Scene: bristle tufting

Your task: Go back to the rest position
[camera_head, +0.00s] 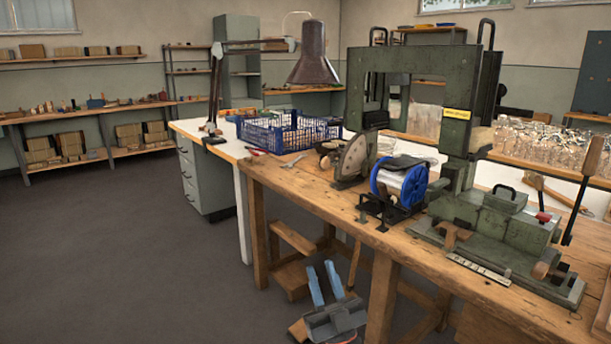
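My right gripper (321,267) shows at the bottom middle of the head view, low in front of the wooden workbench (310,196). It has two blue fingers on a grey body. The fingers are apart with nothing visible between them, so it is open and empty. It appears below the bench top, clear of the things on it. My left gripper is not in view.
A green tufting machine (455,113) stands on the bench, with a blue-flanged spool (413,187) and a round disc (354,158) beside it. A blue crate (285,134) and a lamp (313,55) are farther back. The floor (120,260) at left is clear.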

